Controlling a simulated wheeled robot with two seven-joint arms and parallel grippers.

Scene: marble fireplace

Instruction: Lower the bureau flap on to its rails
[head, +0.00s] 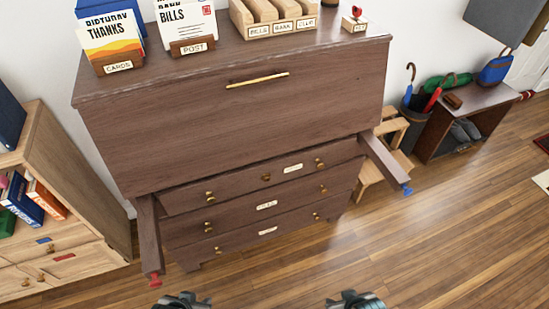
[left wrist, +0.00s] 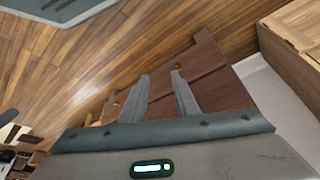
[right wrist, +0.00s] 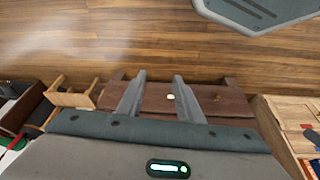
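The dark wooden bureau has its flap (head: 225,115) up and closed against the front, with a thin brass handle (head: 257,80) near its top edge. The left rail (head: 149,235) sticks out from below the flap and has a red tip (head: 155,281). The right rail (head: 385,160) also sticks out and has a blue tip (head: 407,190). My left gripper (head: 182,300) and right gripper (head: 355,300) are low in front of the bureau, apart from it. Both show spread, empty fingers in the left wrist view (left wrist: 160,75) and right wrist view (right wrist: 159,76).
Cards, a post holder (head: 192,47), a wooden sorter (head: 272,20) and a stamp (head: 354,19) stand on the bureau top. Drawers (head: 265,205) sit below the flap. A pale bookcase (head: 65,215) is at left; a stool (head: 385,160) and shoe bench (head: 480,105) are at right. Floor in front is clear.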

